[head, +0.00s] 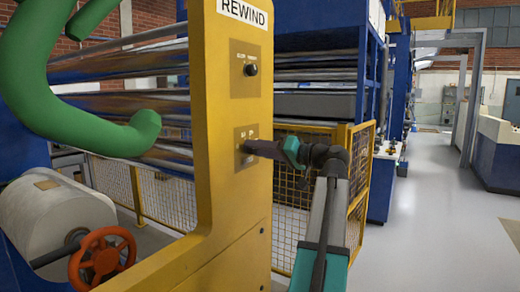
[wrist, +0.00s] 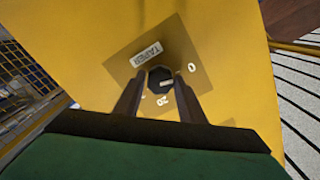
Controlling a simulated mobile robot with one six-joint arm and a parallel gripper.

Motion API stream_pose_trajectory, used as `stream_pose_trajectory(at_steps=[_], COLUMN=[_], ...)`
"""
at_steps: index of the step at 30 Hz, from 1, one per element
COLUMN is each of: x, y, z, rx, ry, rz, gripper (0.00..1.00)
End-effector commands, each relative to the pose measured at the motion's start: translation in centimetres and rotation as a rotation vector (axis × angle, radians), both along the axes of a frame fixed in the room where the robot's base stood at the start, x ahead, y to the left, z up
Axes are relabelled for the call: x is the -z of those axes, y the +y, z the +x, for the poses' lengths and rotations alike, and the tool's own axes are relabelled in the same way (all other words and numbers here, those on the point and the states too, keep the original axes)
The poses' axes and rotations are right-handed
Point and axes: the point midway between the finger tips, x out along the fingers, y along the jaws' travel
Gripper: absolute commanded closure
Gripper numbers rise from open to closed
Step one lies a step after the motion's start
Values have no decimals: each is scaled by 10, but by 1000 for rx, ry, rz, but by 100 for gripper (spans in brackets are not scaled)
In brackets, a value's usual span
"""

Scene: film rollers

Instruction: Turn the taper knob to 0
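The taper knob (wrist: 160,78) is small and dark, on a tan plate (wrist: 185,55) marked TAPER on the yellow rewind panel. In the wrist view a light mark on the knob points roughly right. A 0 is printed to its upper right and a 20 below it. My gripper (wrist: 160,88) has one finger on each side of the knob; I cannot tell whether the fingers touch it.
Another dark knob (head: 251,70) sits on a plate above. A green curved tube (head: 100,135) and an orange handwheel (head: 102,258) are at the left. A yellow mesh guard (head: 358,185) stands behind my arm. Clear floor (head: 430,230) lies to the right.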

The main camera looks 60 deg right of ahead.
Motion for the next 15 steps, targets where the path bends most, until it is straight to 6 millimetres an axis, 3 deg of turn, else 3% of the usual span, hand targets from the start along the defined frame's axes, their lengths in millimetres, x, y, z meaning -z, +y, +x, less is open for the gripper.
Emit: stream_pose_trajectory(at_steps=[2,15], x=[0,-1], y=[0,-1], z=[0,-3], rx=[1,4], ry=[-2,-5], rz=[1,2], gripper=[50,49])
